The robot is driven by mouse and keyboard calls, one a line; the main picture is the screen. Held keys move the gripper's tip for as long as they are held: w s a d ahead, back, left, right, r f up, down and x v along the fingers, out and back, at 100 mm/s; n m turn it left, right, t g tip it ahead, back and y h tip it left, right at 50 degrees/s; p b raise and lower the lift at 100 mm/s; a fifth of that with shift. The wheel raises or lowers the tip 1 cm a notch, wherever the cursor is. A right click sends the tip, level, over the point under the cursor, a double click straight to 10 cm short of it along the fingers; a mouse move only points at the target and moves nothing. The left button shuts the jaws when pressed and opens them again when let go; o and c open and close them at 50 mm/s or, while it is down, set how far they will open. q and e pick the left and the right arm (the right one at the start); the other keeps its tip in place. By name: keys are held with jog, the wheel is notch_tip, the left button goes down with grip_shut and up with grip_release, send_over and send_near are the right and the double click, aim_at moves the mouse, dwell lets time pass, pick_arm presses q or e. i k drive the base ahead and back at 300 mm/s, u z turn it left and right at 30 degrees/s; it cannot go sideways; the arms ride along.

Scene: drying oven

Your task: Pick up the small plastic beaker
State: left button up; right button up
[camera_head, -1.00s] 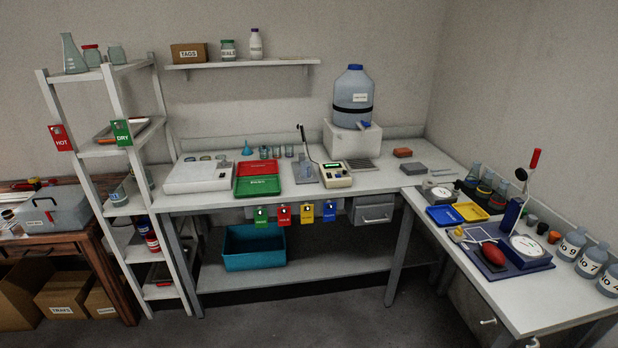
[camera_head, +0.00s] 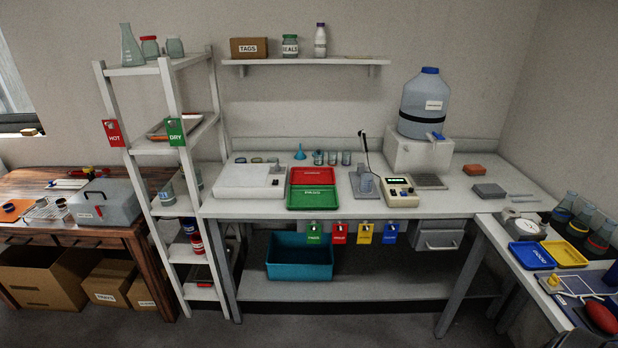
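Several small clear beakers stand at the back of the middle bench; one beaker (camera_head: 318,157) is at the left of the group, one (camera_head: 332,157) in the middle and one (camera_head: 346,158) at the right. Another clear vessel (camera_head: 366,185) stands on a grey plate beside the meter. A vessel (camera_head: 167,194) is also on the white rack at the left. I cannot tell which of these is the small plastic beaker. Neither of my grippers is in view.
A side bench with blue (camera_head: 531,255) and yellow (camera_head: 564,253) trays is at the right.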

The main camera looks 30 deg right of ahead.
aim_at(366, 183)
jog(key=u, duration=0.3)
jog(key=i, duration=0.9)
jog(key=z, duration=0.7)
jog(key=i, duration=0.6)
jog(key=z, duration=0.5)
